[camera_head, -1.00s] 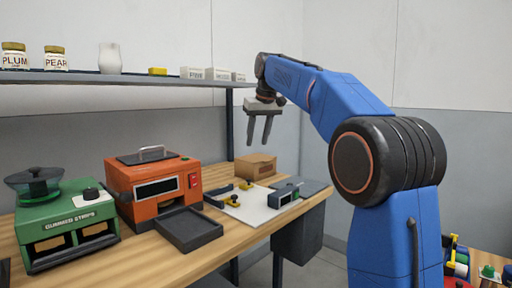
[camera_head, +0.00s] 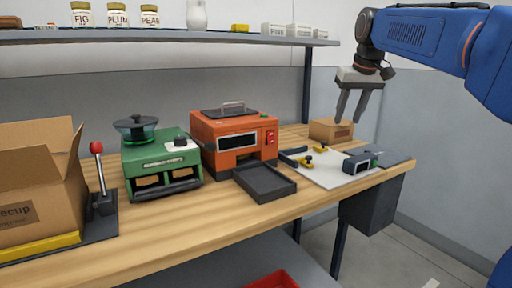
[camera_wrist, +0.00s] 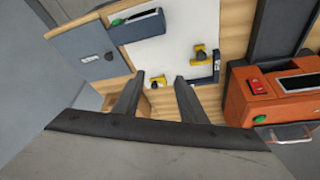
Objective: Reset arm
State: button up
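My gripper (camera_head: 360,104) hangs from my blue arm at the right of the head view, fingers pointing down. It is above the right end of the wooden bench (camera_head: 215,222), over the area of the small cardboard box (camera_head: 331,130) and the white board (camera_head: 338,172). The fingers are apart with nothing between them. In the wrist view my gripper (camera_wrist: 158,95) also shows two separated, empty fingers, with the white board (camera_wrist: 180,50) and its yellow clamps beyond them.
An orange machine (camera_head: 235,142) with a dark tray (camera_head: 264,182) stands mid-bench. Left of it are a green machine (camera_head: 160,165), a red-knobbed lever (camera_head: 98,175) and an open carton (camera_head: 35,185). A shelf (camera_head: 180,38) with jars runs above. A red bin (camera_head: 273,279) is below.

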jog(key=s+f, duration=1.5)
jog(key=s, duration=0.3)
jog(key=s+f+m, duration=0.1)
jog(key=s+f, duration=1.5)
jog(key=s, duration=0.2)
jog(key=shift+s+f, duration=0.25)
jog(key=shift+s, duration=0.05)
